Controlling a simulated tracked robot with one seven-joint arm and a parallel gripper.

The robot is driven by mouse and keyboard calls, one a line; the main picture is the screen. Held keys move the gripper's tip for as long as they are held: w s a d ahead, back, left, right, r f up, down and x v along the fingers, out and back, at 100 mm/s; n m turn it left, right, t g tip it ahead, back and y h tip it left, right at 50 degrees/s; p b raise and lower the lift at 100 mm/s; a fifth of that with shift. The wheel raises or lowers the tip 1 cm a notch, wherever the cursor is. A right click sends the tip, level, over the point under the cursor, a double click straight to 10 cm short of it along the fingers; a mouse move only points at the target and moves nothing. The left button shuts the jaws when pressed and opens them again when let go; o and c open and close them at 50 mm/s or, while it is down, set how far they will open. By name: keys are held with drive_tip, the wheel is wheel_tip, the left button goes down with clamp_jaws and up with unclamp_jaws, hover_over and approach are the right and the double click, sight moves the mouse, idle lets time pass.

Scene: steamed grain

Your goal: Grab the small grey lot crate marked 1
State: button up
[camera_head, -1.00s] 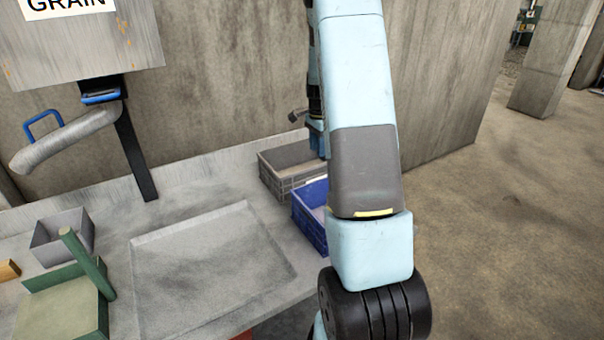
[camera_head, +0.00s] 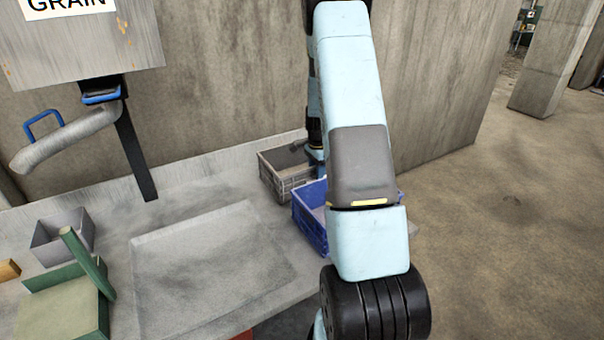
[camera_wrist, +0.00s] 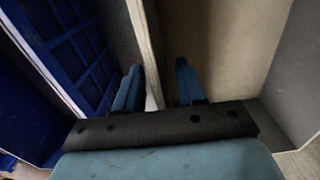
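A grey crate (camera_head: 270,178) stands at the back right of the counter, against the wall. No number is readable on it. I cannot tell whether either finger touches the wall.
A blue crate (camera_head: 302,222) stands just in front of the grey one, partly behind my arm; its lattice side (camera_wrist: 75,50) is close left in the wrist view. A small grey box (camera_head: 48,252) and a green box (camera_head: 103,318) are at left. The shallow tray (camera_head: 150,240) is empty.

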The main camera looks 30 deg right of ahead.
wheel_tip(320, 180, down, 3)
drive_tip(key=shift+r, duration=0.2)
clamp_jaws()
idle(0.5)
